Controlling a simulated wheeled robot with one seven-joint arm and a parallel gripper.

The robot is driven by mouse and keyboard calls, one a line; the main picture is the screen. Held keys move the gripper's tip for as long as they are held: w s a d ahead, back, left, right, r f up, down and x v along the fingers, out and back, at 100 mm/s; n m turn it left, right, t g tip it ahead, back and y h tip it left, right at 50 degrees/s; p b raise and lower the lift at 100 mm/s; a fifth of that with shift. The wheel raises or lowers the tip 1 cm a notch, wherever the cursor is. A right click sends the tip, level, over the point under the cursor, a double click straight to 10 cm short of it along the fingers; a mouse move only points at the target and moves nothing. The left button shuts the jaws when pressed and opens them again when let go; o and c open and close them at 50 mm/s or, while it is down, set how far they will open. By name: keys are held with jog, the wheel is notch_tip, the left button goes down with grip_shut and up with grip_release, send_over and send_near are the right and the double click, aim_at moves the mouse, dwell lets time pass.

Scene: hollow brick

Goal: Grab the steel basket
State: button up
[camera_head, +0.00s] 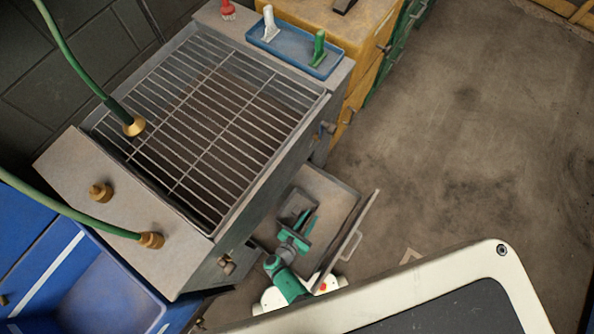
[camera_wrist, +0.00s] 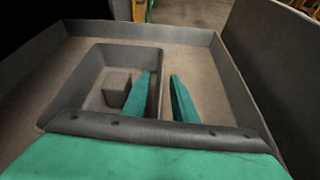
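The steel basket is a small grey open box (camera_wrist: 92,62) inside the pulled-out drawer (camera_wrist: 215,45) in the wrist view. A small grey block (camera_wrist: 117,88) is in it. In the head view the basket (camera_head: 294,203) is partly hidden by my gripper (camera_head: 303,225). In the wrist view my gripper (camera_wrist: 162,92) has its two green fingers apart. The left finger appears over the inside of the basket and the right finger outside it, with the basket's right wall between them. I cannot tell whether either finger touches the wall.
The drawer front (camera_head: 346,240) with its handle stands right of my arm. The barred grate (camera_head: 215,125) of the metal unit is above left. A blue tray (camera_head: 290,48) holds a white and a green item. Open floor (camera_head: 460,130) lies to the right.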

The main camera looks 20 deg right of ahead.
jog(key=shift+d, duration=0.1)
jog(key=shift+c, duration=0.6)
jog(key=shift+w, duration=0.1)
grip_shut()
